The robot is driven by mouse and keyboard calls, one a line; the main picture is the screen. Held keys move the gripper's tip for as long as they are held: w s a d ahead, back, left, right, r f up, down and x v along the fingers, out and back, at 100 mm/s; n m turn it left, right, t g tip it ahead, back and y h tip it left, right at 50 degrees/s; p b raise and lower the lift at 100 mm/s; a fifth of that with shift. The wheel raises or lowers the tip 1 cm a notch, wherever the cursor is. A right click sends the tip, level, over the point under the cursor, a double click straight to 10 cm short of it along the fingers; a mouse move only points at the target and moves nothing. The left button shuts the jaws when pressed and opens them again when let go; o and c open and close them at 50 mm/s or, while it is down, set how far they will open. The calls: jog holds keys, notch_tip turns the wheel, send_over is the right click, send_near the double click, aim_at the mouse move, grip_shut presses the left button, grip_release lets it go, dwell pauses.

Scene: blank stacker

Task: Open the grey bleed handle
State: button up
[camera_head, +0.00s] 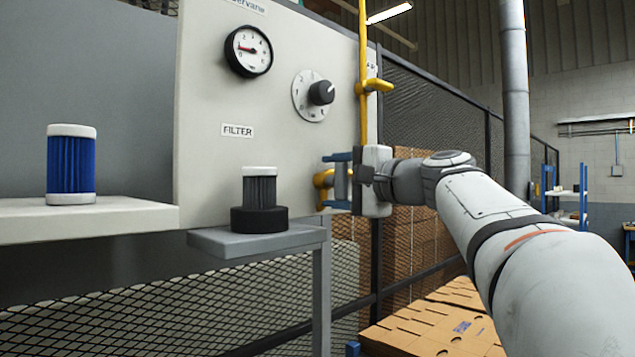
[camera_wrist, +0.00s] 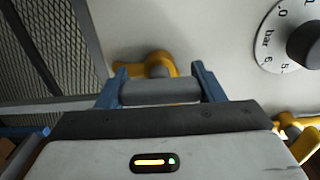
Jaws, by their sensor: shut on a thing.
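The grey bleed handle (camera_wrist: 160,92) is a short grey bar in front of a yellow valve fitting (camera_wrist: 157,62) on the pale panel. In the head view the handle (camera_head: 341,182) stands at the panel's right edge, partly hidden by my gripper, with the yellow fitting (camera_head: 322,180) behind it. My gripper (camera_head: 331,181) has its blue fingers closed on the handle, one above and one below in that view. In the wrist view the gripper (camera_wrist: 159,80) has one finger at each end of the bar. The handle's far side is hidden.
A yellow pipe with a yellow lever (camera_head: 374,86) runs just above my gripper. The panel carries a pressure gauge (camera_head: 248,51) and a dial (camera_head: 319,92). A dark filter (camera_head: 260,190) stands on a small shelf; a blue filter (camera_head: 72,165) stands further left. Mesh fence (camera_head: 440,110) lies behind.

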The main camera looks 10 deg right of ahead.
aim_at(348, 183)
jog(key=o, duration=1)
jog(key=shift+s+d, duration=0.2)
jog(key=b+v, duration=0.2)
jog(key=v, duration=0.5)
jog(key=shift+s, duration=0.2)
jog(key=shift+f, duration=0.1)
